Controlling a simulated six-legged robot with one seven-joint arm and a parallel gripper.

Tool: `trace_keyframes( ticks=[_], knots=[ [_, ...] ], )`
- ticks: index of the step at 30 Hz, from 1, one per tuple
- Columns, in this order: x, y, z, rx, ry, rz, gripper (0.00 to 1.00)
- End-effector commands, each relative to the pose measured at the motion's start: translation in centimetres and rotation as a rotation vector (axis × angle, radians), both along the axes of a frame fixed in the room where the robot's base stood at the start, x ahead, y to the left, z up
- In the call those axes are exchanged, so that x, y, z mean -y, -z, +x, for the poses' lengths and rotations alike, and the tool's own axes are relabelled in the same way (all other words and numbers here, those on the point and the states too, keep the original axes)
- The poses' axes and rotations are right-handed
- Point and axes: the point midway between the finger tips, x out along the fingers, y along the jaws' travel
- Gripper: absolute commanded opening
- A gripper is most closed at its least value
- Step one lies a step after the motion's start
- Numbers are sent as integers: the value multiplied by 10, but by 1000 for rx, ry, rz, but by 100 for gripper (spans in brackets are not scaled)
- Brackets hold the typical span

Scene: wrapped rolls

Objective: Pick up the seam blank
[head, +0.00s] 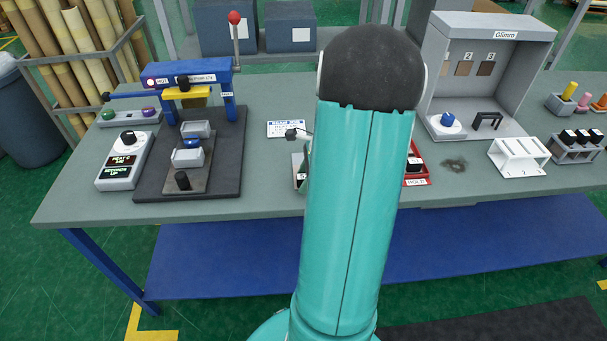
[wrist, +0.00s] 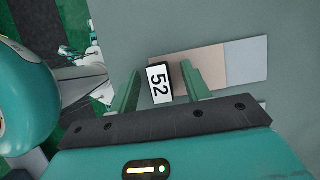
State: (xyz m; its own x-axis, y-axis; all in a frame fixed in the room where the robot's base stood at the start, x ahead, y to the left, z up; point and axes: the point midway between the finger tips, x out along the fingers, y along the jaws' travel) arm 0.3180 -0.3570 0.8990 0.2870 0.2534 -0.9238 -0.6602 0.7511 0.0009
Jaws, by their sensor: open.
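My gripper (wrist: 161,76) is open, with its two green fingers apart in the wrist view.
On the grey bench (head: 265,165), a blue press (head: 190,85) and control box (head: 122,160) stand left. A red HOLD tray (head: 416,181) shows partly behind my arm. A grey booth (head: 487,75), white rack (head: 519,157) and grey holder (head: 577,150) stand right.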

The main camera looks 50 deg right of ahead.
Motion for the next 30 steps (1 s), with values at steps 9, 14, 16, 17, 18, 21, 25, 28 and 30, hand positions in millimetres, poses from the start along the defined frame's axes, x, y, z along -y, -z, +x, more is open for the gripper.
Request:
trace_keyframes(
  ticks=[9,14,16,17,18,21,25,28,30],
  knots=[
    [0,-1,0,1,0,-1,18],
    [1,-1,0,0,0,-1,0],
    [1,-1,0,1,0,-1,0],
    [1,-1,0,0,0,-1,0],
    [1,-1,0,0,0,-1,0],
    [1,-2,0,0,1,-2,0],
    [1,-9,0,1,-1,-4,0],
    [1,-18,1,1,-2,-4,0],
    [1,-30,1,2,-2,-5,0]
  ],
)
